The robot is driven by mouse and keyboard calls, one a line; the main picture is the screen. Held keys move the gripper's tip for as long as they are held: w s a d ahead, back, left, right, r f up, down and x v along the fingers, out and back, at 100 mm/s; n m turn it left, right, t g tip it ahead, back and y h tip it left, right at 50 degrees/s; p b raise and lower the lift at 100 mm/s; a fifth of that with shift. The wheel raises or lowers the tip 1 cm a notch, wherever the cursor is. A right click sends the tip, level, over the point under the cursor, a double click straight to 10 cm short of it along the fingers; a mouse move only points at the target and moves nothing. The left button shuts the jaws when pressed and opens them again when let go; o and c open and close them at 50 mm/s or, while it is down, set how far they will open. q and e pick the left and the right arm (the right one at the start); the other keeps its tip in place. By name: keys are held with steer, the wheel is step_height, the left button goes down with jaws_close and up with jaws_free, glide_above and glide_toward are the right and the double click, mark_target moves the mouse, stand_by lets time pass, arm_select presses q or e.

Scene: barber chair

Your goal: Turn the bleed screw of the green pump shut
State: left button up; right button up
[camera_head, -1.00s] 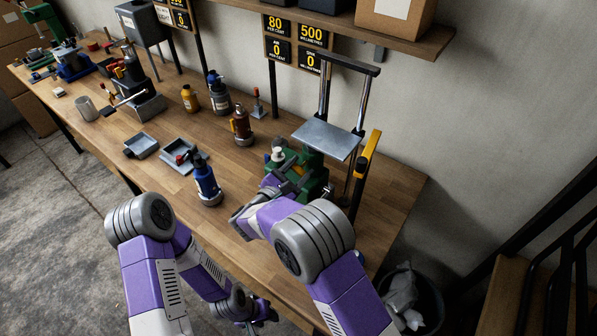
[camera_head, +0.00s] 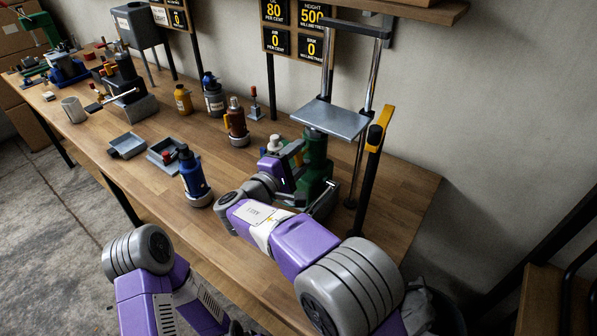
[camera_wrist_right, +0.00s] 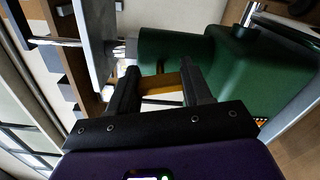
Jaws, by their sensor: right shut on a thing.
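The green pump (camera_head: 316,160) stands at the right end of the workbench, below a grey metal plate on posts. My right gripper (camera_head: 290,164) reaches its left side. In the right wrist view the two dark fingers (camera_wrist_right: 161,82) stand close to the green pump body (camera_wrist_right: 235,75), with a yellow-brown piece (camera_wrist_right: 163,82) between them. The right gripper is shut on this piece, which I take for the bleed screw; the fingers hide most of it. My left arm hangs at the bottom left, its gripper cut off by the frame edge.
A blue bottle (camera_head: 194,178) stands just left of my right forearm, near grey trays (camera_head: 128,146). A brown bottle (camera_head: 236,122) stands behind. A yellow-topped black lever (camera_head: 374,150) rises at the pump's right. The bench front is clear.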

steer(key=m+b, duration=0.2)
steer(key=b, duration=0.1)
steer(key=shift+f+m, duration=0.2)
steer(key=shift+m, duration=0.1)
steer(key=shift+r+m+b, duration=0.15)
steer(key=shift+m+b, duration=0.25)
steer(key=shift+b, duration=0.35)
steer(key=o, duration=1.1)
steer(key=shift+c, duration=0.2)
steer(key=p+v, duration=0.1)
steer(key=v, duration=0.6)
steer(key=shift+s+a, duration=0.2)
